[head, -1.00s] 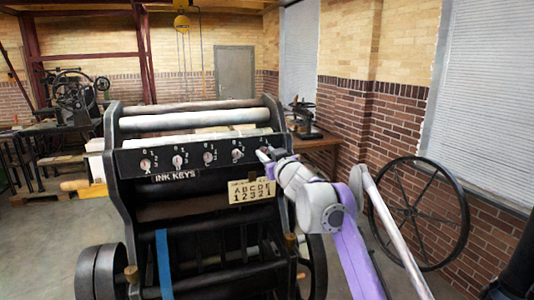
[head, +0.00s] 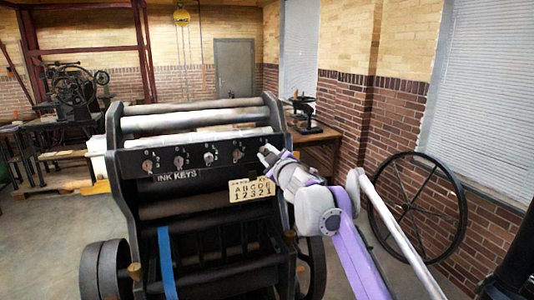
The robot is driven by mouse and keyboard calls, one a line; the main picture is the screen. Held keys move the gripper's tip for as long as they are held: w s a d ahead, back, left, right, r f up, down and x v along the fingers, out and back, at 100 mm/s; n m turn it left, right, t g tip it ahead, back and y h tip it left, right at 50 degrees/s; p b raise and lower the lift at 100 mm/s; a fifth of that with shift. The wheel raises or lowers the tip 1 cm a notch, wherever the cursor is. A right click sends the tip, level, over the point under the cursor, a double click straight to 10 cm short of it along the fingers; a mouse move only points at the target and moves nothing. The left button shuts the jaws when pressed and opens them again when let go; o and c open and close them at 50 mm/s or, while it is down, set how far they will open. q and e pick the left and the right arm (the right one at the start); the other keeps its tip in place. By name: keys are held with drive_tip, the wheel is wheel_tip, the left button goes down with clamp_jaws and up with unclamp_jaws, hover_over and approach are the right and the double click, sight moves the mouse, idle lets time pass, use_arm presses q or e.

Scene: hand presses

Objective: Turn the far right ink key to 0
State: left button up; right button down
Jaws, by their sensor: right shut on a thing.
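The black ink key panel (head: 197,157) runs across the front of the press, with a row of small round keys and an "INK KEYS" label. The far right ink key is at the panel's right end, hidden behind my right gripper (head: 267,152), so its setting cannot be read. My right gripper reaches in from the right and is shut on that key. The neighbouring key (head: 238,155) is uncovered just to its left. A cream card (head: 252,190) below reads "A B C D E" over "1 2 3 2 1". My left gripper is not in view.
The press's black right side frame (head: 275,122) stands close beside my gripper. A blue strap (head: 165,262) hangs at the front. A large spoked wheel (head: 415,210) leans by the brick wall at right. Open floor lies to the left.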

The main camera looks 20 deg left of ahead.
idle(0.4)
drive_tip(key=c, duration=0.6)
unclamp_jaws()
drive_tip(key=shift+s+d, duration=0.25)
drive_tip(key=shift+s, duration=0.1)
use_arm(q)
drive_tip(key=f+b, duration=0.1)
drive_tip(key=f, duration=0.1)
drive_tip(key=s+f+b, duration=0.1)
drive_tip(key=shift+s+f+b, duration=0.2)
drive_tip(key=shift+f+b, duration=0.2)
use_arm(e)
drive_tip(key=v, duration=1)
drive_tip(key=shift+a, duration=0.1)
